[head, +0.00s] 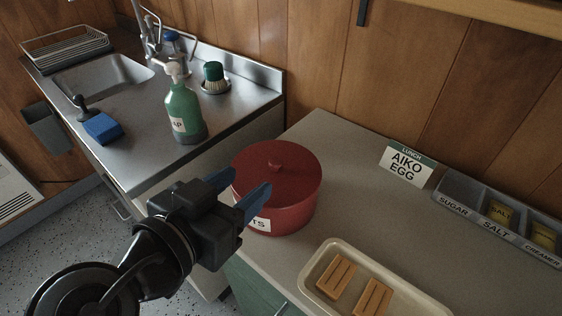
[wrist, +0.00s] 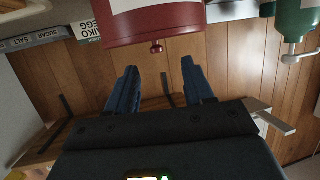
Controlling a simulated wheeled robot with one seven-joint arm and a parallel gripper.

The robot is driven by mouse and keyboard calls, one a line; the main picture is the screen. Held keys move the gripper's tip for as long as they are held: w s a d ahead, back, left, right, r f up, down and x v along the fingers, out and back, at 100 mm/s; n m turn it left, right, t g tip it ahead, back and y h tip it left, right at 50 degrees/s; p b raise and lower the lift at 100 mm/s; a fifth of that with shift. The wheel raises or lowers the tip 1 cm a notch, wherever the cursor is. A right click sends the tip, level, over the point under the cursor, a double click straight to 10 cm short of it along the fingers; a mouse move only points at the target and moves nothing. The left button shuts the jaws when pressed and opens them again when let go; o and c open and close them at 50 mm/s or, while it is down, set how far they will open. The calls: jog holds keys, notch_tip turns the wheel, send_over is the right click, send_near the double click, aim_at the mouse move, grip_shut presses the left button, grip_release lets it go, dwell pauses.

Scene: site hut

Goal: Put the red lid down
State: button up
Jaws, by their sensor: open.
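The red lid (head: 275,172) with a small round knob on top sits on a red pot (head: 292,219), closing its top. The pot stands on the grey counter and has a white label, partly hidden by my gripper. My gripper (head: 250,181) is open and empty, its blue fingers in front of the lid's left side in the head view. In the wrist view, upside down, the lid's knob (wrist: 157,47) shows just beyond the gap between my fingertips (wrist: 159,67), apart from them.
A beige tray (head: 318,262) with two brown blocks lies at the counter's front. A lunch card (head: 406,167) and a labelled grey bin row (head: 460,196) stand at the back right. A green soap bottle (head: 184,108) stands by the sink. Counter behind the pot is clear.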

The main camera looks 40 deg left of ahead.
aim_at(274, 163)
jog(key=x, duration=0.2)
jog(key=p+x, duration=0.1)
jog(key=x, duration=0.3)
jog(key=shift+w+d+r, duration=0.15)
jog(key=shift+w+d, duration=0.1)
jog(key=shift+w, duration=0.25)
jog(key=shift+c, duration=0.2)
grip_shut()
